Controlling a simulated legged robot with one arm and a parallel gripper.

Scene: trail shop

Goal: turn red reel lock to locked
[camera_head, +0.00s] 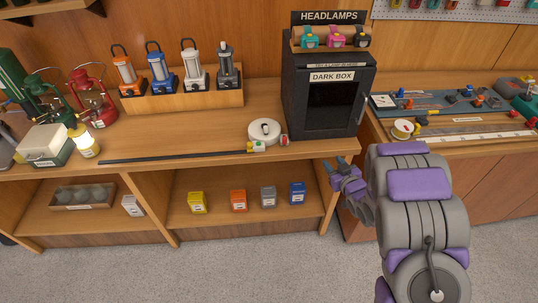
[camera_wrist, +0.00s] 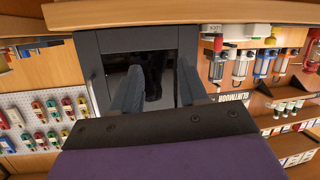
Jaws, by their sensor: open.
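A white round reel (camera_head: 264,130) lies on the wooden counter, just left of the dark box. A small red part (camera_head: 284,140), which looks like the reel lock, sits at its right side; its setting is too small to read. My gripper (camera_head: 346,172) is open and empty, right of the reel and in front of the counter's edge.
The dark box (camera_head: 300,105) stands behind and right of the reel, with headlamps on top. Lanterns (camera_head: 193,70) stand in a wooden rack at the back. Small boxes (camera_head: 238,200) sit on the shelf below.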

